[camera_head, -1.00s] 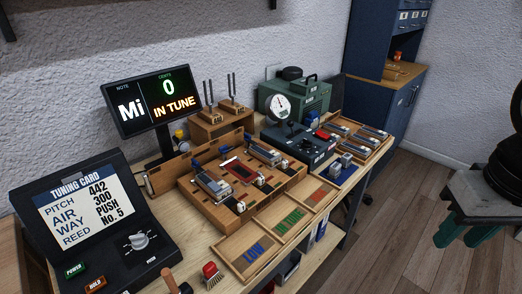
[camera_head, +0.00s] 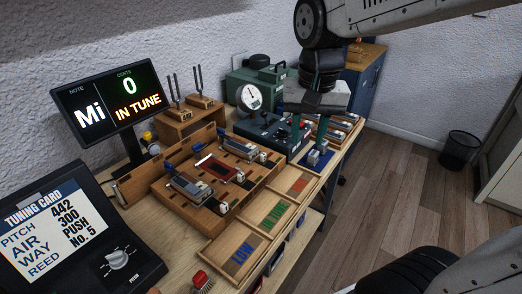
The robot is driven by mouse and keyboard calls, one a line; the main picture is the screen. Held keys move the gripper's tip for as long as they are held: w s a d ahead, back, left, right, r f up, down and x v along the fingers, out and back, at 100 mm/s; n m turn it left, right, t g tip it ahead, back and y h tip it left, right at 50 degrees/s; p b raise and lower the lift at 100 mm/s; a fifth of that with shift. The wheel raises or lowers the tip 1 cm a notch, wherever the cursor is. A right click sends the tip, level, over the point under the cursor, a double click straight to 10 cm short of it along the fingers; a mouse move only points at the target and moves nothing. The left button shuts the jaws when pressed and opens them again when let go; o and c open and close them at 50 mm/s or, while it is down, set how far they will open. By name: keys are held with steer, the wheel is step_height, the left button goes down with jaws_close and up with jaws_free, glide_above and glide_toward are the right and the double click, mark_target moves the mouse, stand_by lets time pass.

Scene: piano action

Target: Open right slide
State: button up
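The wooden action box (camera_head: 205,215) sits on the bench in the middle of the camera view. A grey metal slide (camera_head: 188,187) lies on its near left part. Another grey metal slide (camera_head: 239,149) lies on its far right part, with a white-and-dark knob beside it. A dark red panel (camera_head: 219,168) lies between them. My gripper (camera_head: 307,146) hangs right of the box, above the blue mat (camera_head: 305,161) with small grey blocks (camera_head: 317,157). Its two green fingers are spread apart, and I see nothing held. It is clear of both slides. The right slide's exact position is too small to tell.
Low trays (camera_head: 233,252) line the bench's front edge. The monitor (camera_head: 119,106) reads "IN TUNE". The tuning card console (camera_head: 75,245) is at left. The floor at right is clear up to a bin (camera_head: 461,148).

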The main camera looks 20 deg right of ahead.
steer(key=w+a+f+m, duration=0.1)
steer(key=w+f+m, duration=0.25)
steer(key=w, duration=0.65)
steer(key=m, duration=0.3)
glide_toward(263, 154)
steer(key=shift+w+d+f+g, duration=0.1)
steer(key=shift+f+g, duration=0.1)
steer(key=shift+g, duration=0.2)
steer(key=shift+w+f, duration=0.35)
steer(key=shift+f, duration=0.25)
step_height(263, 154, down, 7)
steer(key=shift+f, duration=0.1)
jaws_close()
